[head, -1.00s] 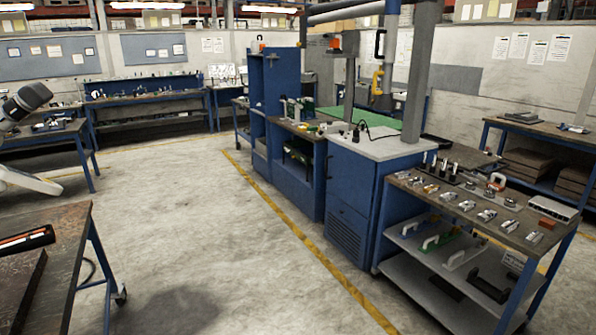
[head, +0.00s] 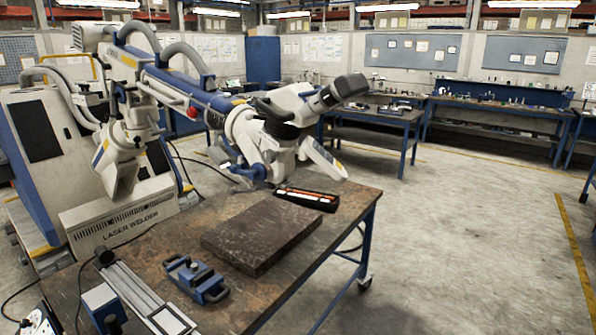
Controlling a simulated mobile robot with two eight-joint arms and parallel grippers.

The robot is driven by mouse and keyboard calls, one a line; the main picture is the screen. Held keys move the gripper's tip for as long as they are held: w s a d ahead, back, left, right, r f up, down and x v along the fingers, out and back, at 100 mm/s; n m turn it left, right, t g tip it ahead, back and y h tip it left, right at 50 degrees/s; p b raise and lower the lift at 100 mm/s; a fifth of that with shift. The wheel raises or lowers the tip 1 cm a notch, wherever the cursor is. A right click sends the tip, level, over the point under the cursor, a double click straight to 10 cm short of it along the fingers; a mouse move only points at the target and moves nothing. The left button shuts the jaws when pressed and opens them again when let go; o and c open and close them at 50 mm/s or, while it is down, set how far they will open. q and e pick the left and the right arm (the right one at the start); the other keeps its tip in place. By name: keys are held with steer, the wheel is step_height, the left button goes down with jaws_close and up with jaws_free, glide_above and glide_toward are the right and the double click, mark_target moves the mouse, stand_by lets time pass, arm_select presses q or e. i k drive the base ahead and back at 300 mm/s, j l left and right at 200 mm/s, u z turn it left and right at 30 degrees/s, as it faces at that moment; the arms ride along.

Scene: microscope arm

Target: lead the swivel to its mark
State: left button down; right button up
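A white and blue jointed microscope arm (head: 190,92) reaches from the laser welder (head: 125,225) on the left out over the worktable (head: 345,195). Its outer end carries the microscope head (head: 265,125) with a dark eyepiece part (head: 345,88) pointing up to the right. A red knob (head: 193,112) sits on the arm's side. I cannot tell which joint is the swivel, and I make out no mark for it. Neither of my grippers is in view.
A dark flat slab (head: 262,235), a tray with a red-orange strip (head: 307,198), a blue clamp fixture (head: 196,278) and a metal rail (head: 140,295) lie on the worktable. A cable (head: 120,248) runs along its left side. The floor to the right (head: 450,240) is clear.

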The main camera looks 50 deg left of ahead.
mark_target(143, 114)
steer(key=i+l+u, duration=0.1)
steer(key=i+u, duration=0.3)
steer(key=i, duration=1.15)
steer(key=i+u, duration=0.4)
steer(key=i+l+u, duration=0.1)
steer(key=i+u, duration=0.2)
steer(key=u, duration=0.15)
steer(key=i+l+u, duration=0.25)
steer(key=u, duration=0.15)
steer(key=i, duration=0.05)
